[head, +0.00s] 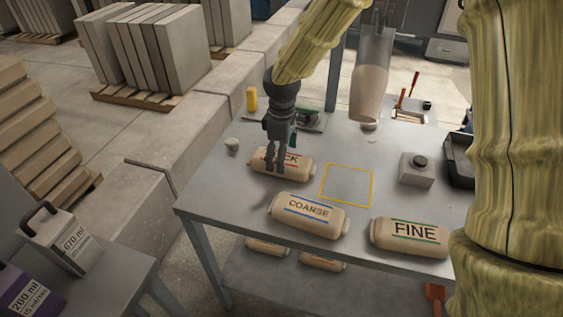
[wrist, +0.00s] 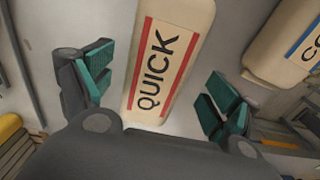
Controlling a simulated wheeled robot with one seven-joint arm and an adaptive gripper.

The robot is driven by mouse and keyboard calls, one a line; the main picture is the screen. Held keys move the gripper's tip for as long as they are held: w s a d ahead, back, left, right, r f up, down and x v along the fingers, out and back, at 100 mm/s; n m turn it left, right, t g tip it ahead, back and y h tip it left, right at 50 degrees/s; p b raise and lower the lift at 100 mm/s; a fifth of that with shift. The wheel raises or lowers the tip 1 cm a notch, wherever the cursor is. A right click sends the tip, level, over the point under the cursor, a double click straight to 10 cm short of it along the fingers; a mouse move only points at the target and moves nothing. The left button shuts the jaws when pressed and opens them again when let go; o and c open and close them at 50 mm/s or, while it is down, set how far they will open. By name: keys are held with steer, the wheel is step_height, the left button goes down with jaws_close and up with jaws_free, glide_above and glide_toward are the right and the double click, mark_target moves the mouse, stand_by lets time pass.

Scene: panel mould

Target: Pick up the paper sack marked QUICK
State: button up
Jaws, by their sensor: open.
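The paper sack marked QUICK (head: 299,165) lies on its side near the left edge of the grey table. In the head view my gripper (head: 277,165) is over it and covers part of its label. In the wrist view the QUICK sack (wrist: 167,60) shows its red-striped label between the two green-padded fingers of my gripper (wrist: 158,98). The fingers are open, one on each side of the sack, with visible gaps. I cannot tell how far the fingertips reach down beside it.
The COARSE sack (head: 308,213) lies close in front of the QUICK sack, and the FINE sack (head: 411,238) is at the front right. A yellow outlined square (head: 347,185) on the table is empty. A grey box with a black knob (head: 417,170) stands to the right.

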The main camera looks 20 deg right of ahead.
steer(key=shift+f, duration=0.4)
steer(key=shift+w+f, duration=0.4)
steer(key=shift+f, duration=0.2)
steer(key=shift+s+r, duration=0.2)
steer(key=shift+s, duration=0.1)
steer(key=shift+c, duration=1.4)
steer(key=c, duration=0.7)
steer(key=shift+w, duration=0.2)
steer(key=c, duration=0.7)
